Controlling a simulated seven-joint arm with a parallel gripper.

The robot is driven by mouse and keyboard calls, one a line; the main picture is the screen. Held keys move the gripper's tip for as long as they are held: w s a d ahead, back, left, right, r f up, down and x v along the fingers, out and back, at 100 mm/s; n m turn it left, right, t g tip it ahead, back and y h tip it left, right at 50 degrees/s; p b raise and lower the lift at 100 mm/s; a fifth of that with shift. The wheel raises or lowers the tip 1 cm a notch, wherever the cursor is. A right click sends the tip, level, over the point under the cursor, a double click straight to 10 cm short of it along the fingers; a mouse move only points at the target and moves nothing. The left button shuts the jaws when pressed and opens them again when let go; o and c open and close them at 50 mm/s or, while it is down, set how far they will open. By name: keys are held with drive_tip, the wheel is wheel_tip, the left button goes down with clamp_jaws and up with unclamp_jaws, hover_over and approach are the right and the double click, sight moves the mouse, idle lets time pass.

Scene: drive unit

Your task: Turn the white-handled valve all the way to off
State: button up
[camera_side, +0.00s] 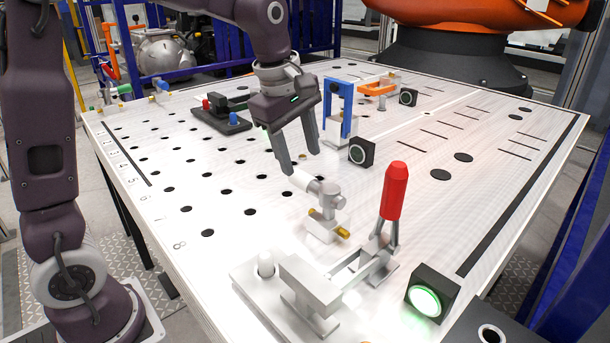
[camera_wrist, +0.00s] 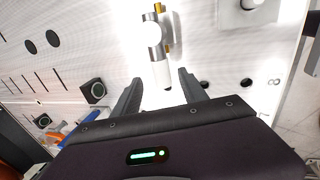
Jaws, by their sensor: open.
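The valve (camera_side: 326,200) stands on a small white base with brass-coloured ends. Its white handle (camera_side: 303,181) points toward the back left in the side view, toward my gripper. My gripper (camera_side: 303,162) is open and tilted down at the handle's free end. In the wrist view the valve body (camera_wrist: 155,40) is at top centre, and the white handle (camera_wrist: 161,74) reaches down between my two spread fingers (camera_wrist: 159,77). I see a gap on both sides of the handle. I cannot tell how far down the fingers reach around it.
A red-handled toggle clamp (camera_side: 393,192) stands in front of the valve, beside a lit green lamp box (camera_side: 425,300). An unlit lamp box (camera_side: 362,152) is behind the valve, near a blue-handled fixture (camera_side: 338,105).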

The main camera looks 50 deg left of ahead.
sight(305, 177)
drive_tip(key=x, duration=0.6)
clamp_jaws()
drive_tip(key=shift+r, duration=0.1)
idle(1.1)
